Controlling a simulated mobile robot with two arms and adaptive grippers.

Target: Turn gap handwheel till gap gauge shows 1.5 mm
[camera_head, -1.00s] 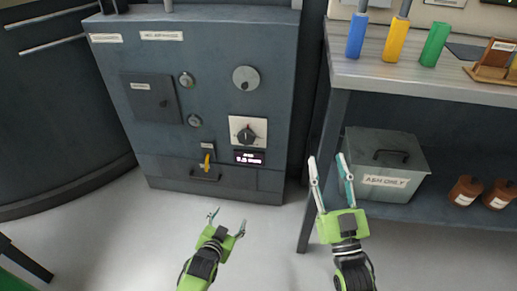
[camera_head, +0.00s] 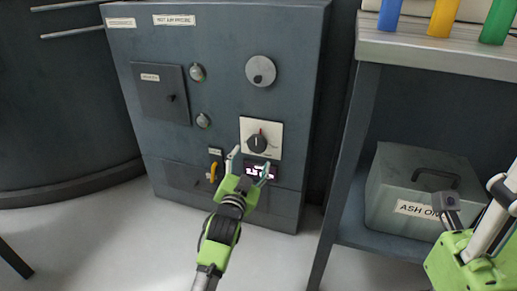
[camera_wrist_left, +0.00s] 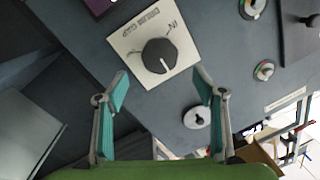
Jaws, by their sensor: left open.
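A black knob (camera_head: 257,143) with a pointer sits on a white plate (camera_head: 273,127) on the grey cabinet front. In the left wrist view the knob (camera_wrist_left: 159,56) shows turned around, with lettering ending in "GAP" on its plate. A round grey disc with a small dark grip (camera_head: 261,71) is above it; it also shows in the left wrist view (camera_wrist_left: 197,117). The lit gauge display (camera_head: 262,171) below the knob is partly hidden by my left fingers; its reading is unclear. My left gripper (camera_head: 249,164) is open and empty, just below the knob. My right gripper (camera_head: 470,240) is at the right edge, partly cut off.
A small hatch (camera_head: 161,93) and two round fittings are on the cabinet's left. At right, a workbench (camera_head: 430,52) has a lidded ash box (camera_head: 395,184) on its lower shelf. The floor in front is clear.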

